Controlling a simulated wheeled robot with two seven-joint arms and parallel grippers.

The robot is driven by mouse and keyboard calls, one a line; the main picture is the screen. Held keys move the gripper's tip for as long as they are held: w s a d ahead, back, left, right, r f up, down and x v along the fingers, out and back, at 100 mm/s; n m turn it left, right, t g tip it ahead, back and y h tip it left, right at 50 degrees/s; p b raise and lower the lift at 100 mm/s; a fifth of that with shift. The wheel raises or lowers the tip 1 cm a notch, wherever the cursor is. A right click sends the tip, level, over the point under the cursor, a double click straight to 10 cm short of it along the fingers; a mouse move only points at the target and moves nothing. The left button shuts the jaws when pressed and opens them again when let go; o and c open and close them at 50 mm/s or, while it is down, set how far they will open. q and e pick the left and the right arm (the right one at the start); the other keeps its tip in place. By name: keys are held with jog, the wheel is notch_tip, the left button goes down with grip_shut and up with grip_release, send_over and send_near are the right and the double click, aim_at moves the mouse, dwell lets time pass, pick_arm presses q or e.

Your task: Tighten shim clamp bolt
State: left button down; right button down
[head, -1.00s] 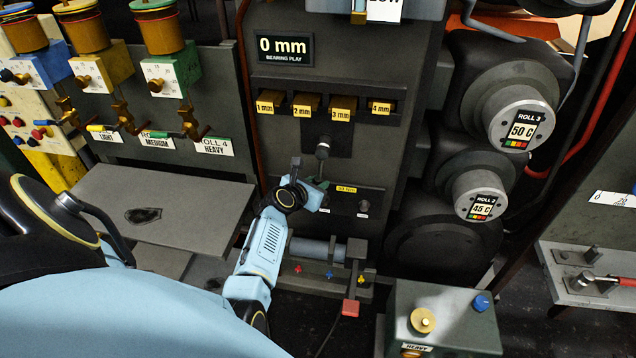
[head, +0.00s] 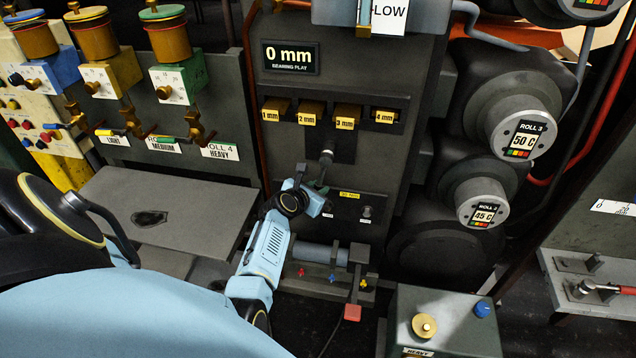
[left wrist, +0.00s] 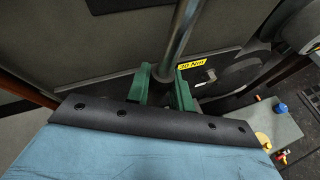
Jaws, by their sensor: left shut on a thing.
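My left gripper (head: 318,186) has green fingers and is shut on a slim metal rod, at the front of the dark machine panel. The rod (left wrist: 183,35) runs up and away from between the fingers in the left wrist view. Its dark rounded head (head: 326,157) shows just above the gripper in the head view, below the slotted shims; the clamp bolt itself is not clearly told apart. A yellow torque label (head: 349,195) is right of the gripper. The display (head: 290,57) reads 0 mm bearing play. My right gripper is not in view.
Shims marked 1 mm (head: 271,113), 2 mm (head: 308,118), 3 mm (head: 345,122) and 4 mm (head: 385,117) sit above. Rolls (head: 522,139) stand at right. A grey plate (head: 190,205) is at left, and a control box (head: 450,315) is at lower right.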

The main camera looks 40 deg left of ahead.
pick_arm(q)
jog(key=shift+s+a+r+p, duration=0.2)
jog(key=shift+a+p, duration=0.2)
jog(key=shift+p, duration=0.25)
jog(key=shift+m, duration=0.3)
jog(key=shift+s+a+r+g+y+p, duration=0.1)
jog(key=shift+s+a+g+y+p, duration=0.25)
jog(key=shift+p, duration=0.45)
jog(key=shift+w, duration=0.1)
jog(key=shift+m, duration=0.3)
jog(key=shift+s+a+r+y+p, duration=0.2)
jog(key=shift+a+y+p, duration=0.2)
jog(key=shift+p, duration=0.35)
jog(key=shift+m+g, duration=0.25)
jog(key=shift+m, duration=0.05)
jog(key=shift+s+a+r+p, duration=0.15)
jog(key=shift+a+r+p, duration=0.15)
jog(key=shift+p, duration=0.5)
jog(key=shift+a+m+y, duration=0.1)
jog(key=shift+m+y, duration=0.15)
jog(key=shift+m, duration=0.05)
